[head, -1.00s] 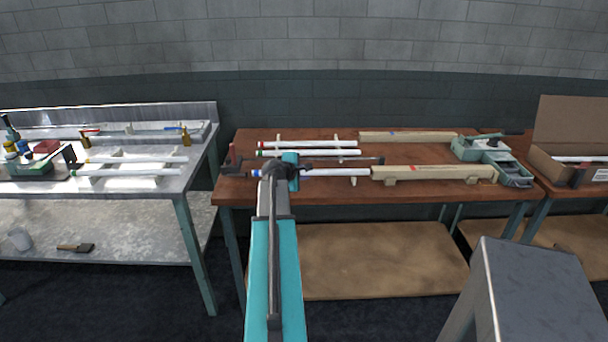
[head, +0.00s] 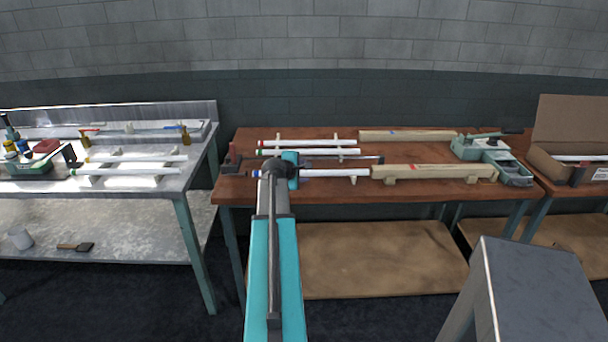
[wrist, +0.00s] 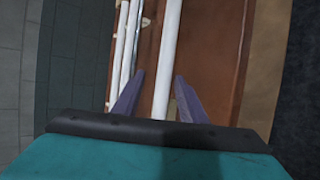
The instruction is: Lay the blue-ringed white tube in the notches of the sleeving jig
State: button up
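A white tube (head: 335,173) with a blue end (head: 257,173) lies along the front of the brown table, left of a pale wooden beam. My gripper (wrist: 160,77) is open in the wrist view, with one finger on each side of a white tube (wrist: 167,45). A gap shows between the tube and each finger, and I cannot tell the height between them. In the head view my wrist hides part of the blue-ended tube and the fingers.
Red-ended (head: 310,142) and green-ended (head: 315,152) white tubes lie behind on the brown table (head: 340,192). The wooden beam (head: 435,172) and a green device (head: 485,150) are to the right. More tubes lie on the left bench (head: 130,171). A grey block (head: 535,270) stands at front right.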

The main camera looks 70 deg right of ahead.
jog(key=shift+r, duration=0.5)
jog(key=s+b+v, duration=0.1)
jog(key=v, duration=1)
jog(key=shift+w+a, duration=0.45)
jog(key=shift+w, duration=0.1)
jog(key=shift+r, duration=0.1)
